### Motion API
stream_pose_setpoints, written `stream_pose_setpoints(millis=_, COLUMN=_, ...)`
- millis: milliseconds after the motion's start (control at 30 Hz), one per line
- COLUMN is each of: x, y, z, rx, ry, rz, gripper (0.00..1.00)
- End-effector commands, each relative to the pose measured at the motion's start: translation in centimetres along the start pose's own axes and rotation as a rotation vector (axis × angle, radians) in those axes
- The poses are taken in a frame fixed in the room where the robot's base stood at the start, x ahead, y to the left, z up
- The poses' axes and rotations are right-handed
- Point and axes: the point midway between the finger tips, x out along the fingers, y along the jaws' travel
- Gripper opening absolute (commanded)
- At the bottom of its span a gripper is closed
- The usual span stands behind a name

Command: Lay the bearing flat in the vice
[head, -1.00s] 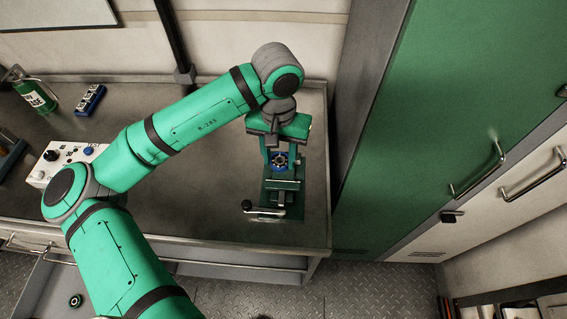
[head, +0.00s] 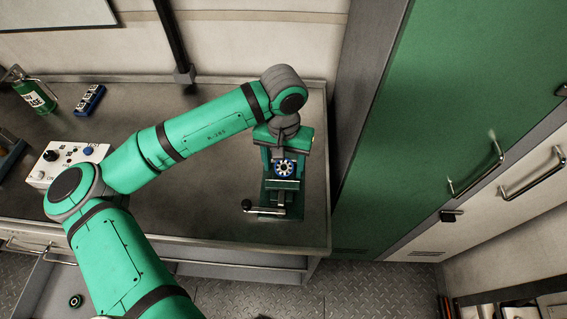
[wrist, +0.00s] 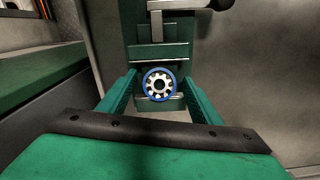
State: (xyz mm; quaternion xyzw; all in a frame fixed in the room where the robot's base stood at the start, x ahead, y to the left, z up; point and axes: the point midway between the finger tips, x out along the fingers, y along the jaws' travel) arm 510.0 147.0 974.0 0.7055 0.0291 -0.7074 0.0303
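The bearing (head: 285,169), a blue ring with a pale toothed cage and dark centre, has its face turned up toward the head camera. In the wrist view the bearing (wrist: 148,75) shows face-on between the two green fingers. My gripper (wrist: 160,84) appears shut on its rim, one finger on each side. The green vice (head: 268,196) stands on the bench with its jaws below the bearing; the vice (wrist: 160,51) is also in the wrist view. Whether the bearing touches the vice or is held above it, I cannot tell. My gripper (head: 285,160) partly hides the back of the vice.
The vice handle (head: 250,207) sticks out at the front left. A white control box (head: 65,160), a blue block (head: 90,99) and a green bottle (head: 36,95) stand at the left. A tall green cabinet (head: 440,110) is close on the right. The middle bench is clear.

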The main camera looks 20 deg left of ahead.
Motion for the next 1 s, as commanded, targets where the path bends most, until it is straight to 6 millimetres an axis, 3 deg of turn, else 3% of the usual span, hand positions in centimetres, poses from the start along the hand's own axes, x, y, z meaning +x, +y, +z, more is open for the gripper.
stream_pose_setpoints(millis=267, x=-1.5, y=0.0, z=-0.1, rx=0.001, ry=0.004, rz=0.000, gripper=0.58)
stream_pose_setpoints(millis=700, x=-9.7, y=0.1, z=-0.1, rx=0.002, ry=0.005, rz=-0.002, gripper=0.58)
stream_pose_setpoints(millis=1000, x=-12.1, y=0.0, z=-0.1, rx=0.000, ry=0.003, rz=-0.001, gripper=0.58)
